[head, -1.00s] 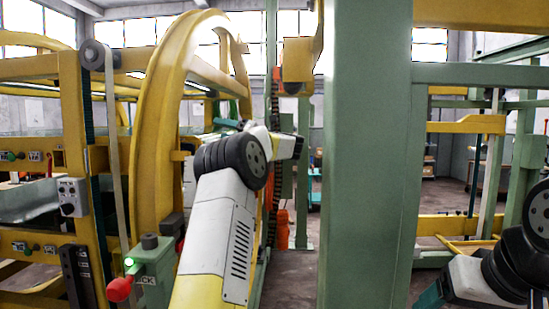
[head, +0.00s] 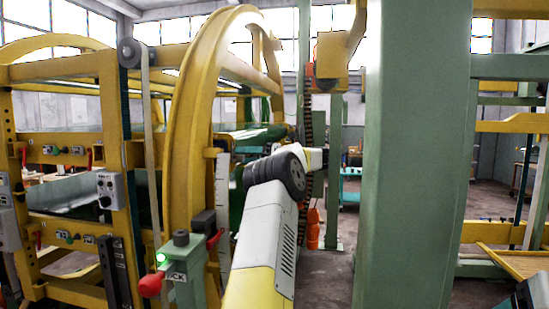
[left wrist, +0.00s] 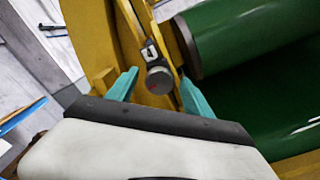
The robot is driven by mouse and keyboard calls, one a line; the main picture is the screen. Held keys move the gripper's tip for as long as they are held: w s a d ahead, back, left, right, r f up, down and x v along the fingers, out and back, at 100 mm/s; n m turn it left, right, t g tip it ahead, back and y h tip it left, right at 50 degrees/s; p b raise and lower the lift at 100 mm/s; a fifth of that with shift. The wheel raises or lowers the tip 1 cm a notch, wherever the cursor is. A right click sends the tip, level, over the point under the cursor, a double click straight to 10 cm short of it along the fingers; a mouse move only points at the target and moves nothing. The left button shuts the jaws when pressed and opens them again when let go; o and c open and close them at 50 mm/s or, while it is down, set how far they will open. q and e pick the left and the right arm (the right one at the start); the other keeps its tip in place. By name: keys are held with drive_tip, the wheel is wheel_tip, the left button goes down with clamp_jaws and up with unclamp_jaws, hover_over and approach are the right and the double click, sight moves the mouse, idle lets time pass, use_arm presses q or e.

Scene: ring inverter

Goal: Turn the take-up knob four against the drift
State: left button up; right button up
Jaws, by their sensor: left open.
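A dark round knob (left wrist: 159,80) with a reddish mark on its end face sits on a yellow frame part in the left wrist view. A white label (left wrist: 150,52) with a dark mark, too small to read surely, is beside it. My left gripper (left wrist: 158,76) is open, its teal fingers on either side of the knob in the picture; gaps show, and I cannot tell how deep the fingers reach. In the head view my left arm (head: 268,235) reaches forward past the yellow ring; its fingers and the knob cannot be made out there. My right gripper is out of view.
The yellow ring (head: 185,130) stands left of my left arm. A green post (head: 415,150) rises close on the right. A box with a red knob and green lamp (head: 183,270) stands near the arm. A green roller (left wrist: 245,40) lies beside the knob.

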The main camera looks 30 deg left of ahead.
use_arm(q)
clamp_jaws()
drive_tip(key=shift+m, duration=0.4)
